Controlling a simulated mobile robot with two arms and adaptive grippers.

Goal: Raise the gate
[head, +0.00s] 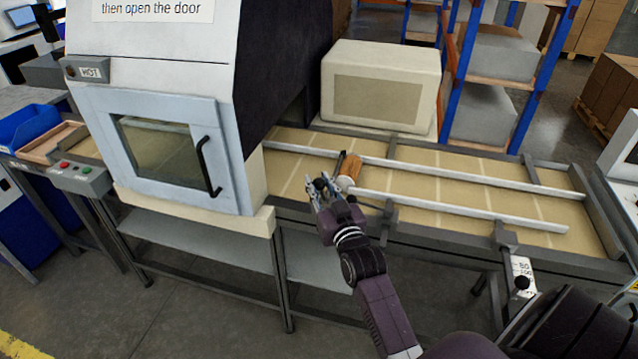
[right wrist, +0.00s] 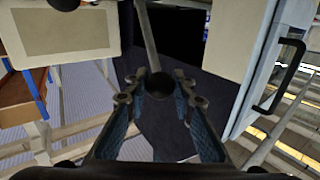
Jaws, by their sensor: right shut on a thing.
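My right gripper (head: 322,188) is at the near edge of the conveyor, just right of the white cabinet. In the right wrist view (right wrist: 160,95) its two fingers close around a dark round knob (right wrist: 158,86) at the end of a thin grey rod (right wrist: 148,40). The rod looks like the gate's handle, though the gate itself is hard to make out. In the head view a dark bar stands beside an orange-brown cylinder (head: 349,170) on the belt, right behind my fingers. Whether they touch cannot be told. My left gripper is out of view.
The white cabinet (head: 200,65) has a closed windowed door with a black handle (head: 208,165). Two pale rails (head: 460,207) run along the conveyor belt (head: 530,228). A cream box (head: 380,85) stands behind.

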